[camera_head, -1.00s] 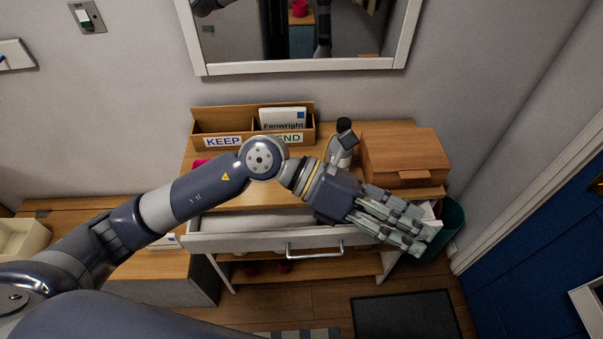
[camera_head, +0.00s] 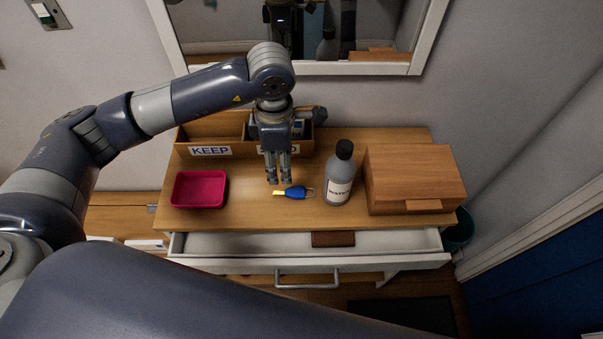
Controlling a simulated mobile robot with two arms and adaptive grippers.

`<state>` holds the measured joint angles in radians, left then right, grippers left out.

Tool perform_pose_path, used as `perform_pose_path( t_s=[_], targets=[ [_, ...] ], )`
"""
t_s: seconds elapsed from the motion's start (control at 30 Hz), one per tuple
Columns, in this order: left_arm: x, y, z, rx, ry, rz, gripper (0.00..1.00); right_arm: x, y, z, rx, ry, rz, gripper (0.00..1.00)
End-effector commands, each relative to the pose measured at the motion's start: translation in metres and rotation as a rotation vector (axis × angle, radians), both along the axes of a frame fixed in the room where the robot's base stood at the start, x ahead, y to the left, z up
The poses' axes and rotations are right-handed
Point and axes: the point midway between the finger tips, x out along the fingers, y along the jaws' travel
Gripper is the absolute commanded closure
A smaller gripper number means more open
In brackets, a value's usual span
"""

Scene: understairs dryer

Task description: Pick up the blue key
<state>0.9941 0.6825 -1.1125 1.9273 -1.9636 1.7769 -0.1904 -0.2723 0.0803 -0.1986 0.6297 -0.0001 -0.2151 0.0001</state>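The blue key (camera_head: 295,193) lies flat on the wooden top of the console table (camera_head: 245,215). It has a blue head, a yellow tip pointing left and a ring at its right end. My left gripper (camera_head: 278,181) points straight down just behind the key. My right gripper is not in view.
A pink tray (camera_head: 199,206) stands left of the key. A grey water bottle (camera_head: 339,178) and a wooden box (camera_head: 414,186) stand to the right. A letter organizer marked KEEP (camera_head: 210,151) is behind. The drawer (camera_head: 250,243) is open with a brown item (camera_head: 333,239) inside.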

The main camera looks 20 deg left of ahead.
Motion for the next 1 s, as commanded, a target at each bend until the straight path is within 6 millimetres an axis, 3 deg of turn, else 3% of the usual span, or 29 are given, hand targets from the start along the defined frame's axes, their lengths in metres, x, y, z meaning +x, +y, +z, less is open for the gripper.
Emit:
perform_pose_path(
  t_s=[0.13, 0.33, 0.47, 0.57, 0.8, 1.0],
  targets=[
    [-0.002, 0.001, -0.020, 0.006, 0.006, 0.002, 0.53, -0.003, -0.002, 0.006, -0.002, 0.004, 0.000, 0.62],
    [-0.001, 0.001, -0.048, 0.003, 0.003, 0.002, 0.53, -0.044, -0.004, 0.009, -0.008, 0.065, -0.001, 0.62],
    [-0.001, 0.000, -0.055, 0.002, 0.003, 0.001, 0.53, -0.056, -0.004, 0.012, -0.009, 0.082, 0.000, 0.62],
    [-0.001, -0.001, -0.066, 0.003, 0.006, 0.001, 0.53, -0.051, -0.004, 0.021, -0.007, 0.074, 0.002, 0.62],
    [0.001, -0.003, -0.100, 0.002, 0.003, 0.001, 0.53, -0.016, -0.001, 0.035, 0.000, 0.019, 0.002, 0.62],
    [0.001, -0.003, -0.107, 0.001, 0.000, 0.000, 0.53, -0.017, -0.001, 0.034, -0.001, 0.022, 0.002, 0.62]
  ],
)
